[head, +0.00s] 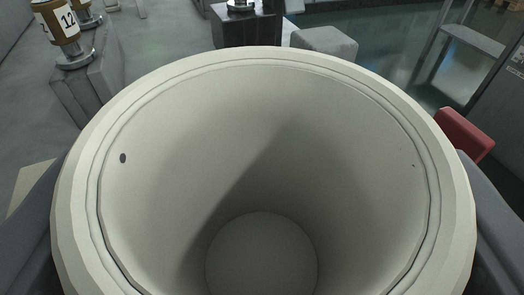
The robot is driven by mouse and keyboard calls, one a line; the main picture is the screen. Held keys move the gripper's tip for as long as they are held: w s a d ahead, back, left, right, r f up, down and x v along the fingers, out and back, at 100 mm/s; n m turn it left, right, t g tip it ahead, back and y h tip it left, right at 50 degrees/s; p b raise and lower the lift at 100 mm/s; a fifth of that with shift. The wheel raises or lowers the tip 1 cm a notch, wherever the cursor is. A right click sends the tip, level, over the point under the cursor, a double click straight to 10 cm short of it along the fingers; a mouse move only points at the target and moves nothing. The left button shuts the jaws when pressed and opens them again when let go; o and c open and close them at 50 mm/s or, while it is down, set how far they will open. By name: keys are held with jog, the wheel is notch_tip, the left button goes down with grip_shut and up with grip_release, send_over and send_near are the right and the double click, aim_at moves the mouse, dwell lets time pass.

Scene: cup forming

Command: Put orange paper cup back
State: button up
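A large paper cup (262,120) fills most of the head view, with its open mouth facing the camera. Its inside and rim are off-white, and its round bottom shows deep inside. A small dark spot marks its inner left wall. Its outer side is hidden, so I cannot tell if it is orange. My gripper (262,215) shows as dark grey fingers at the lower left and lower right edges, one on each side of the cup and close against it. It appears shut on the cup; the contact points are hidden under the rim.
At the upper left, a brown-orange and white cup marked 12 (62,22) sits on a metal holder on a grey block (88,88). A dark block (243,28) and a light grey block (325,42) stand beyond the rim. A red object (464,132) is at right.

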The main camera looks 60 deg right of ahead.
jog(key=shift+f, duration=0.4)
jog(key=shift+s+f, duration=0.1)
jog(key=shift+f, duration=0.15)
